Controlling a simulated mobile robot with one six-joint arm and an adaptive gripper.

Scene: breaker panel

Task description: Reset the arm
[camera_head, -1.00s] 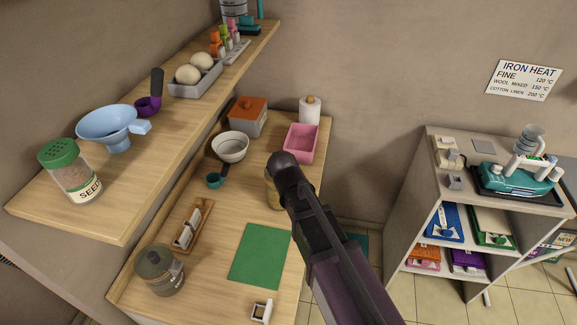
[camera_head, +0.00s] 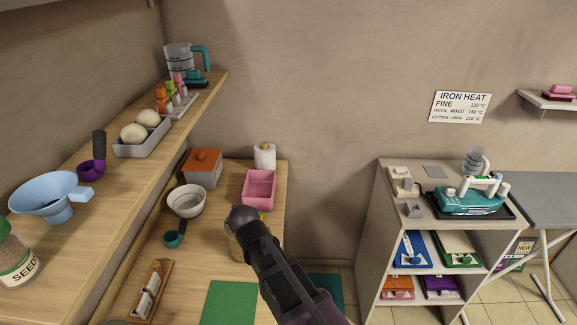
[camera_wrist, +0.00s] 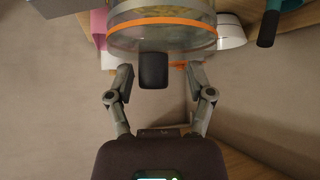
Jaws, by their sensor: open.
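My gripper (camera_wrist: 160,74) is open in the wrist view, its two grey fingers apart with a dark block (camera_wrist: 153,70) between them. The dark block sits against a clear round vessel (camera_wrist: 160,42) with an orange band. Both fingers are close to the vessel; I cannot tell whether they touch it. In the head view my arm covers the gripper. A yellowish container (camera_head: 234,247) shows partly behind the arm on the lower counter.
The counter (camera_head: 210,262) also holds a pink bin (camera_head: 259,189), a white bowl (camera_head: 186,201), an orange-lidded box (camera_head: 202,167), a paper roll (camera_head: 264,157) and a green mat (camera_head: 229,303). A shelf (camera_head: 118,178) runs along the left. A cabinet (camera_head: 374,218) stands right.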

